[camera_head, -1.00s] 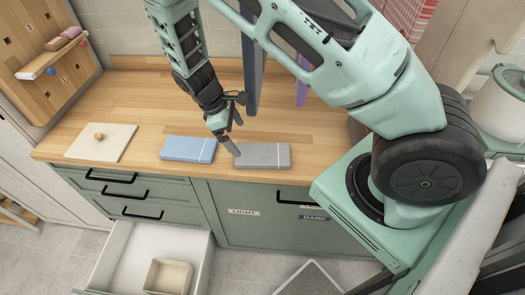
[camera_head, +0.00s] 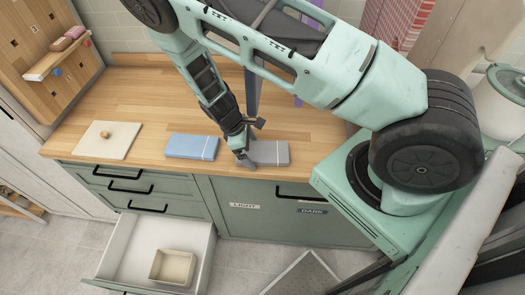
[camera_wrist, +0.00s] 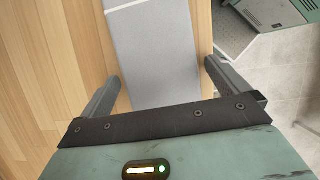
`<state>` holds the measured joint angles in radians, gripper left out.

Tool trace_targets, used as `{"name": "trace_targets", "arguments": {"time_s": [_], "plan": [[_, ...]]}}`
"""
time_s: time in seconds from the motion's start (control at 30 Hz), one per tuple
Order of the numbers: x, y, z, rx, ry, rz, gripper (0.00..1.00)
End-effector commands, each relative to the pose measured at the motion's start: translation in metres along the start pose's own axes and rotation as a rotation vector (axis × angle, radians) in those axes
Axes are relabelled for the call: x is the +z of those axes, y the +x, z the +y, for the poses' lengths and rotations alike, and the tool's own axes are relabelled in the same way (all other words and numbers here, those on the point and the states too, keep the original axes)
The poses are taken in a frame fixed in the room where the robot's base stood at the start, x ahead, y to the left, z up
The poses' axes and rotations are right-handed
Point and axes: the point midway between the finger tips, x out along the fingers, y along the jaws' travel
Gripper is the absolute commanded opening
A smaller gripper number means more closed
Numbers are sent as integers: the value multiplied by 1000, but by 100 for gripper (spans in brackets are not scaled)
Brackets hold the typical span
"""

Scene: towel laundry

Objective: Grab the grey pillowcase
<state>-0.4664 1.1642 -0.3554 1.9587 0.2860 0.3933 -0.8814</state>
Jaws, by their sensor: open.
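The grey pillowcase (camera_head: 270,153) lies folded flat on the wooden counter near its front edge, with a white stripe near one end. It also shows in the wrist view (camera_wrist: 155,50), running lengthwise between the fingers. My gripper (camera_head: 247,163) is open at the left end of the pillowcase in the head view. In the wrist view my gripper (camera_wrist: 162,80) has one finger on each side of the cloth, the left over the wood and the right beyond the counter edge. Whether the fingers touch the cloth is unclear.
A folded blue cloth (camera_head: 191,146) lies just left of the pillowcase. A beige board with a knob (camera_head: 106,140) lies farther left on the counter (camera_head: 130,95). An open drawer (camera_head: 130,243) with a beige box (camera_head: 172,267) juts out below. The cabinet front bears LIGHT and DARK labels.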

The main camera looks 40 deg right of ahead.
Motion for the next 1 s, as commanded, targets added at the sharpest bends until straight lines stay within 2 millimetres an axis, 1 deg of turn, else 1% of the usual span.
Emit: {"name": "trace_targets", "arguments": {"time_s": [0.07, 0.1, 0.17, 0.2, 0.23, 0.27, 0.67, 1.0], "plan": [[0, 0, 0, 0, 0, 0, 100], [0, 0, 0, 0, 0, 0, 97], [0, 0, 0, 0, 0, 0, 81], [0, 0, 0, 0, 0, 0, 69], [0, 0, 0, 0, 0, 0, 61], [0, 0, 0, 0, 0, 0, 56], [1, -3, 0, 0, 1, 0, 56], [7, -23, 4, 0, 1, 1, 56]]}}
